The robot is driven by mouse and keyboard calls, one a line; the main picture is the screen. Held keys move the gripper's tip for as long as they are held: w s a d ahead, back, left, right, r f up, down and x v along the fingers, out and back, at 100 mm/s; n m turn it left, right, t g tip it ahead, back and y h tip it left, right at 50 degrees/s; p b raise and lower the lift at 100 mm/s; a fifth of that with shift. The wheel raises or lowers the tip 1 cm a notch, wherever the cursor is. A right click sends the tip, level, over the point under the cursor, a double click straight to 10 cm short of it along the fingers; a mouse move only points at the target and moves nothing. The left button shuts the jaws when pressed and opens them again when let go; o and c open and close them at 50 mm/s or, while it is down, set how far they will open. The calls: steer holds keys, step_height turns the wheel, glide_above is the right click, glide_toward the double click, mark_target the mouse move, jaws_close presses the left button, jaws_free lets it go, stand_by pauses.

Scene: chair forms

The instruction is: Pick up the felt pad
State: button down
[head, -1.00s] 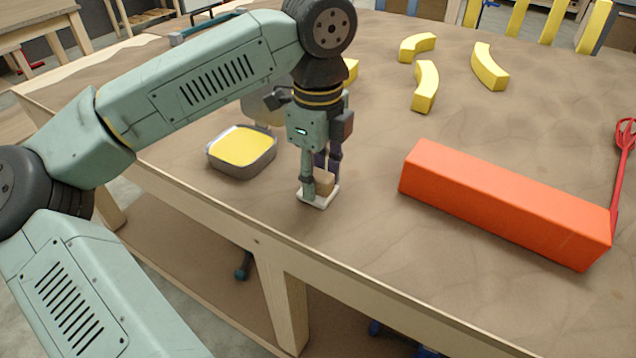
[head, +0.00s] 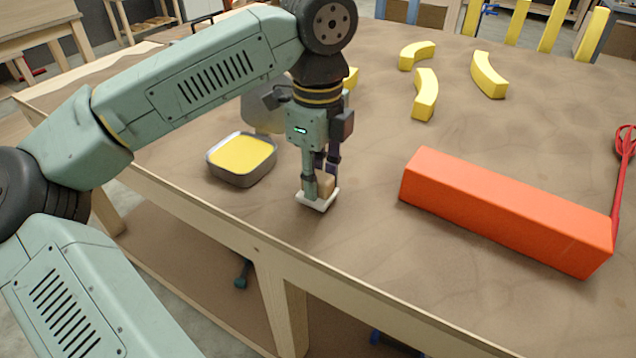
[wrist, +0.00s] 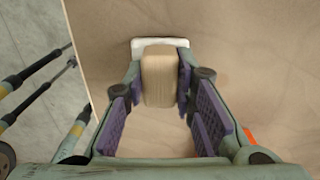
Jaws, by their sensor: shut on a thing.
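The felt pad shows in the head view as a flat white base (head: 317,203) with a light wooden block (head: 326,182) on top. It is at the near edge of the table, right of the grey tray. My gripper (head: 320,187) points down and is shut on the wooden block, one finger on each side. In the wrist view the block (wrist: 158,78) is between the fingertips, and the white base (wrist: 140,42) shows beyond it. The base is on the tabletop or very close to it; I cannot tell which. The fingers hide part of the block.
A grey tray with a yellow top (head: 242,160) stands left of my gripper. A long orange block (head: 505,210) lies to the right, with a red tool (head: 622,165) beside its far end. Several yellow curved pieces (head: 425,95) lie farther back. The table (head: 365,225) is bare between.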

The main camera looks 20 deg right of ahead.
mark_target(318, 175)
step_height(318, 175, up, 17)
steer(key=shift+p, duration=0.4)
steer(key=shift+f, duration=0.1)
steer(key=c, duration=2)
jaws_free()
steer(key=c, duration=0.4)
